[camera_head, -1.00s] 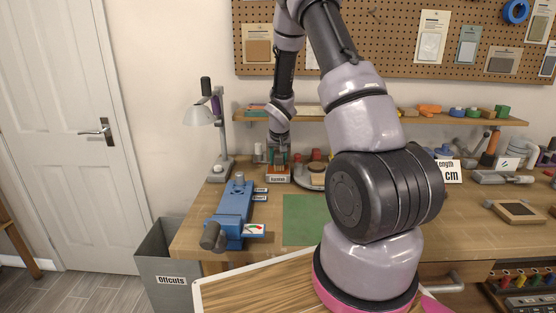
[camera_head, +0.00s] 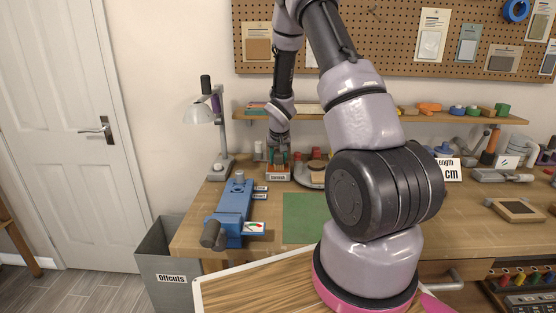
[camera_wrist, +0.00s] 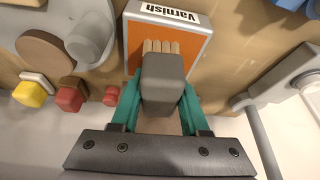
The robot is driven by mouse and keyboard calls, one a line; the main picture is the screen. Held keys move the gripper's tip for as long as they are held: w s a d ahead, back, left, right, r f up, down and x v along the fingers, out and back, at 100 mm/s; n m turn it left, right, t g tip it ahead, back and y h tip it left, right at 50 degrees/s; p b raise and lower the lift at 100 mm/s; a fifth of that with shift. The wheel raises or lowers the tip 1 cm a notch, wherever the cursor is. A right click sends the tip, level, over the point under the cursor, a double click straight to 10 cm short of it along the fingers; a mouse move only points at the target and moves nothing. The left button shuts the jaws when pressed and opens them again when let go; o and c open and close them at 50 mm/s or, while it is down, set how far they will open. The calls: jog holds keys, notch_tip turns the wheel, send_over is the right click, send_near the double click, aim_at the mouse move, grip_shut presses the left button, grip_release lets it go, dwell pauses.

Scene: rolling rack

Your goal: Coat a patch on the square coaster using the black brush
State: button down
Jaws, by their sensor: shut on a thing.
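My gripper (camera_wrist: 158,108) has teal fingers and is shut on the black brush (camera_wrist: 162,78), which shows as a dark grey block between them. Pale strips, perhaps its bristles, show just past the block over the orange inside of a box labelled Varnish (camera_wrist: 192,20). In the head view my gripper (camera_head: 278,159) is small and sits at the Varnish box (camera_head: 278,177) at the back of the bench. How deep the brush reaches into the box is hidden.
A green mat (camera_head: 303,218) lies clear mid-bench. A blue tool (camera_head: 234,210) stands left of it, and a lamp-like stand (camera_head: 218,140) behind. My arm hides much of the bench's middle.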

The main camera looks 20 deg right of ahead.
aim_at(278, 151)
dwell(0.3)
jog(key=shift+r, duration=3.45)
